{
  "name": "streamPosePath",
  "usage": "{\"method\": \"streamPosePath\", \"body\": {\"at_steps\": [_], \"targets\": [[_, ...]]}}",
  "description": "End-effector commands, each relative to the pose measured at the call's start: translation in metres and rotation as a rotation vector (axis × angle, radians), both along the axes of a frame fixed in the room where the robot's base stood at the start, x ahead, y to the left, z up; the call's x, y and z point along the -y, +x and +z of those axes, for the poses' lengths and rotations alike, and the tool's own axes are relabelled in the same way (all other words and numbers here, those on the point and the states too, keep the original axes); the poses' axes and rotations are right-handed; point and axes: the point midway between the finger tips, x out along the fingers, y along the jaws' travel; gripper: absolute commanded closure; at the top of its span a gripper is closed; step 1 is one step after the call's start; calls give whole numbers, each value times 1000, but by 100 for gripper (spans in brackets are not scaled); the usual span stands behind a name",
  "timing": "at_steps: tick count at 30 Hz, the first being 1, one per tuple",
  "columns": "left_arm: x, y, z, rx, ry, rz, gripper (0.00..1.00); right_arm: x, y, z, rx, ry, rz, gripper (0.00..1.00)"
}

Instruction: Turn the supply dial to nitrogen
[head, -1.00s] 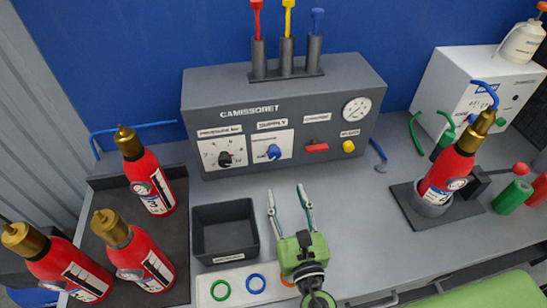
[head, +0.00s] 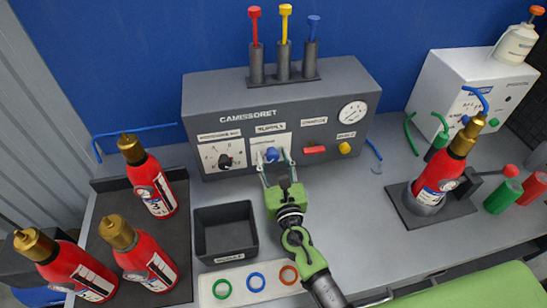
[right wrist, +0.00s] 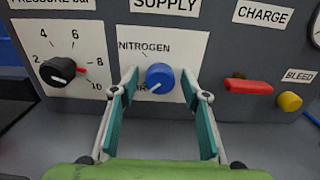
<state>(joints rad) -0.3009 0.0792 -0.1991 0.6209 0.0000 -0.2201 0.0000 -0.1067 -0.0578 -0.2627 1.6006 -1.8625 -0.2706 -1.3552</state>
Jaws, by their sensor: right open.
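The blue supply dial (head: 272,154) is on a white plate on the front of the grey panel. In the right wrist view the supply dial (right wrist: 160,77) has a white pointer aimed to the lower left, at a label partly hidden by a finger and ending in R. The NITROGEN label (right wrist: 144,46) is above the dial, to its left. My right gripper (head: 276,162) is open in front of the panel. In the right wrist view my right gripper (right wrist: 160,82) has a finger on each side of the dial, with gaps showing. My left gripper is not in view.
A black pressure knob (right wrist: 57,71) is left of the dial. A red charge lever (right wrist: 248,86) and yellow bleed knob (right wrist: 290,101) are to its right. A black bin (head: 225,230) stands below the panel. Red extinguishers stand left and right.

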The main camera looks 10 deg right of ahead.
Motion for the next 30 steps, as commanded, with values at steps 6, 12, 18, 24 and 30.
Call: {"method": "streamPosePath", "body": {"at_steps": [6,12,18,24,30], "targets": [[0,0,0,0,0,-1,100,0,1,0,0,0,0,58],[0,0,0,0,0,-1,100,0,1,0,1,0,0,96],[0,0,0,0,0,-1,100,0,0,0,1,4,0,96],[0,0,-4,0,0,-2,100,0,1,-1,1,51,0,96],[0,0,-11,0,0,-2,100,-1,1,-1,3,170,0,96]]}}
